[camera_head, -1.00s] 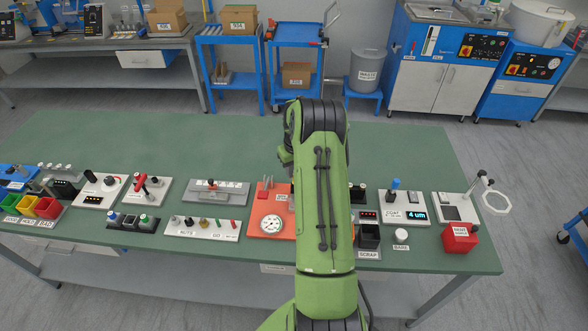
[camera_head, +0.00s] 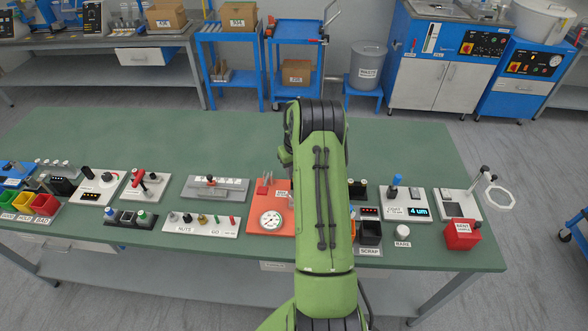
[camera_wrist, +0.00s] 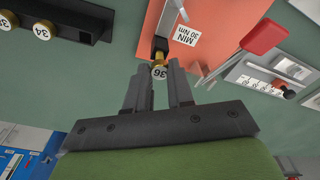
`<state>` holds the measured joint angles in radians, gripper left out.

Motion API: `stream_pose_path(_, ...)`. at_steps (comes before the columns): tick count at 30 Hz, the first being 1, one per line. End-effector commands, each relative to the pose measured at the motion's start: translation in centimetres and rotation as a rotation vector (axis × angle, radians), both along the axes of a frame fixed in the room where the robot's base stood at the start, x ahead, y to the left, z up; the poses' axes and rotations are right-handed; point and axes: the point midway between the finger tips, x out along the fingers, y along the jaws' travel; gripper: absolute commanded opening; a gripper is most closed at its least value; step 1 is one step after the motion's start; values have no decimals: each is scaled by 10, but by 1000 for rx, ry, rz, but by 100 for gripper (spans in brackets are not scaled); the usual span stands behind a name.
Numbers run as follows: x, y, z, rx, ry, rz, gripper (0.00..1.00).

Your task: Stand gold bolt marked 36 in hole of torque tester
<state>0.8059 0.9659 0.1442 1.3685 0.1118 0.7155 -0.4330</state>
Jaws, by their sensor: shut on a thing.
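The gold bolt marked 36 (camera_wrist: 159,72) is between the fingertips of my gripper (camera_wrist: 158,85) in the wrist view, its numbered head towards the camera. My gripper is shut on it. The torque tester is an orange plate (camera_head: 258,203) with a round white dial (camera_head: 270,220), partly behind my arm in the head view. In the wrist view its orange plate (camera_wrist: 215,15) carries a "MIN 30 Nm" label and a dark block (camera_wrist: 160,45) just beyond the bolt. The hole is not visible, and I cannot tell whether the bolt touches the block. My arm hides the gripper in the head view.
A dark rack (camera_wrist: 75,12) with gold bolts, one marked 34, is at upper left in the wrist view. A nuts board (camera_head: 200,226) and scrap bin (camera_head: 370,234) flank the tester. The back of the green bench is clear.

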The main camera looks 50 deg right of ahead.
Motion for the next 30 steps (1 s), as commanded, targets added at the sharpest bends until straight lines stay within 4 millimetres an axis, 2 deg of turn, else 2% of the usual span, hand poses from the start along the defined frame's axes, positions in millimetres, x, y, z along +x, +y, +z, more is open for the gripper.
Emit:
stream_pose_path(12,0,0,-11,0,0,1,0)
stream_pose_path(19,0,0,-11,0,0,1,0)
stream_pose_path(20,0,0,-11,0,0,1,24)
stream_pose_path(24,0,0,-11,0,-1,0,45)
stream_pose_path(26,0,0,-11,0,0,0,52)
stream_pose_path(30,0,0,-11,0,0,0,52)
